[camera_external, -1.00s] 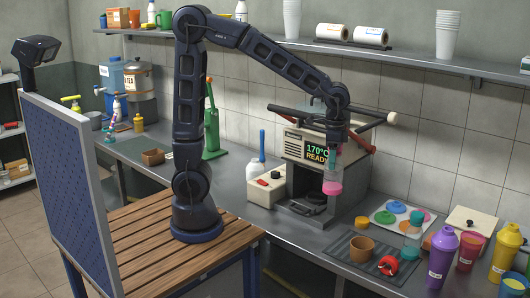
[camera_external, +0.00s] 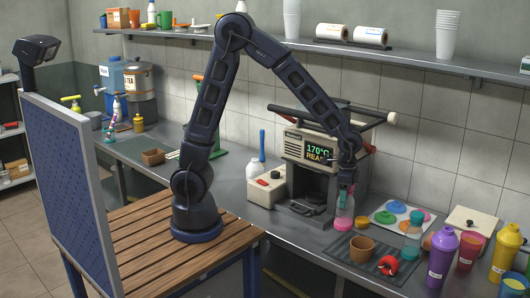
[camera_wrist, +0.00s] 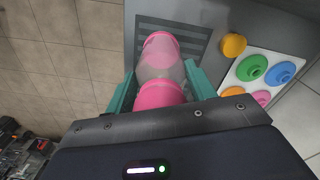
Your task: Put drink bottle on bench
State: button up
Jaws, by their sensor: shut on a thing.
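The drink bottle (camera_external: 344,213) is clear with pink ends, and my gripper (camera_external: 346,190) is shut on it from above. In the wrist view the bottle (camera_wrist: 160,58) sits between the two teal fingers (camera_wrist: 160,80), one on each side. The bottle hangs roughly upright, low over the grey bench (camera_external: 300,225), in front of the press with the lit display. I cannot tell whether its bottom touches the bench.
To the right are a tray of coloured lids (camera_external: 388,218), a small yellow item (camera_external: 361,223), a brown cup (camera_external: 362,247), a red item (camera_external: 388,265) and a teal-topped clear bottle (camera_external: 411,240). The press (camera_external: 310,150) stands close behind. Tall shakers (camera_external: 442,255) stand farther right.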

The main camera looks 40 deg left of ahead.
aim_at(342, 218)
jog(key=shift+f, duration=4.4)
jog(key=o, duration=1.3)
jog(key=shift+c, duration=0.2)
notch_tip(342, 218, up, 12)
jog(key=shift+f, duration=0.1)
jog(key=shift+o, duration=0.4)
jog(key=shift+r, duration=0.25)
